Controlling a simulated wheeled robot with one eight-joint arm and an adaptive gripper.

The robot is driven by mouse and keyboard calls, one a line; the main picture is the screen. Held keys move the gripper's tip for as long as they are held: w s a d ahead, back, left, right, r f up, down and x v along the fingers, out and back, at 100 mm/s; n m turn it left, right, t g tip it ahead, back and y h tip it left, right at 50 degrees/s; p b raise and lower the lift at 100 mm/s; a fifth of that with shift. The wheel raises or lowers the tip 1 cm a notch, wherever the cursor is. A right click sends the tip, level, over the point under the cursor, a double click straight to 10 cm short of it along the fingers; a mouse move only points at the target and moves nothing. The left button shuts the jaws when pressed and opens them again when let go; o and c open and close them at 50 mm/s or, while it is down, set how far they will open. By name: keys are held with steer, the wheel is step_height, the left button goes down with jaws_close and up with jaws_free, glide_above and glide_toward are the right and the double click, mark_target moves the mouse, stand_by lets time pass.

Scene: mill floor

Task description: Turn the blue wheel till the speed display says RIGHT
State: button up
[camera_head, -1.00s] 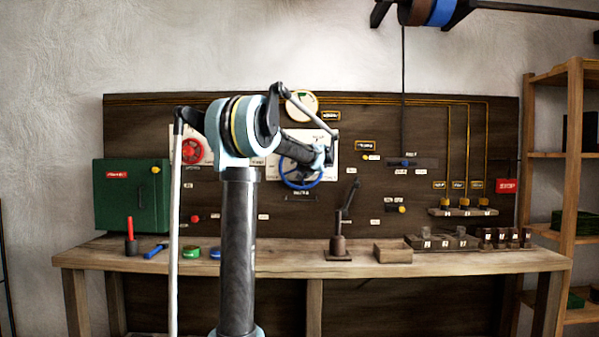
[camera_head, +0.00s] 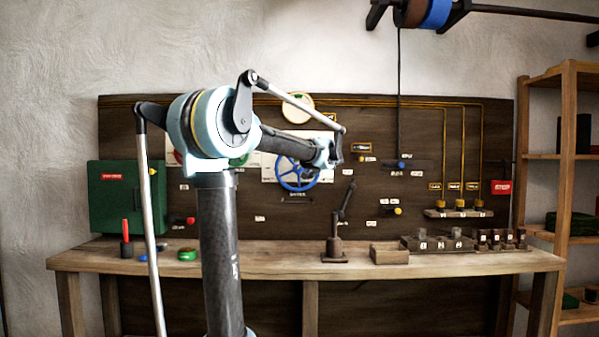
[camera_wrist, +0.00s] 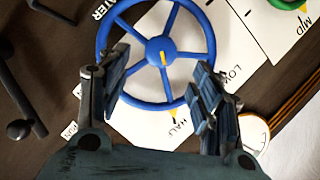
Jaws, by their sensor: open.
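The blue wheel (camera_head: 297,173) is on a white plate on the dark wall board. In the wrist view the blue wheel (camera_wrist: 162,51) fills the top middle, with a yellow mark low on its rim near a label reading HALF. My gripper (camera_wrist: 160,70) is open, its fingers apart on either side of the lower part of the wheel, holding nothing. I cannot tell whether a finger touches the rim. In the head view my gripper (camera_head: 332,155) is at the wheel's upper right. A round pale dial (camera_head: 299,103) with some green sits above the wheel; its reading is too small to make out.
A green wheel (camera_wrist: 290,3) is at the wrist view's top right corner. My arm covers most of a red wheel (camera_head: 177,157). Below is a wooden bench (camera_head: 440,262) with a dark lever stand (camera_head: 335,245). A green box (camera_head: 120,203) is at the left.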

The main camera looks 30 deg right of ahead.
steer(key=shift+v, duration=0.9)
steer(key=w+a+f+n+g+y, duration=0.15)
steer(key=a+f, duration=0.25)
steer(key=a, duration=0.6)
steer(key=a+f+n+g+y, duration=0.1)
steer(key=a+f+n+y, duration=0.25)
steer(key=a, duration=0.55)
steer(key=s+a+f+n+g+y, duration=0.15)
steer(key=s+a+f, duration=0.25)
steer(key=a+f, duration=0.45)
steer(key=s+a+f+n+g, duration=0.25)
steer(key=a+f, duration=0.25)
steer(key=a, duration=0.7)
steer(key=s+a+f+n+g, duration=0.2)
steer(key=s+a+f+g, duration=0.2)
steer(key=s+a+f, duration=0.6)
steer(key=s+f+n+g+h, duration=0.2)
steer(key=s+f+n+h, duration=0.1)
steer(key=s+f, duration=1.2)
steer(key=shift+s+d+g, duration=0.25)
steer(key=shift+d+g, duration=0.1)
steer(key=shift+d, duration=0.05)
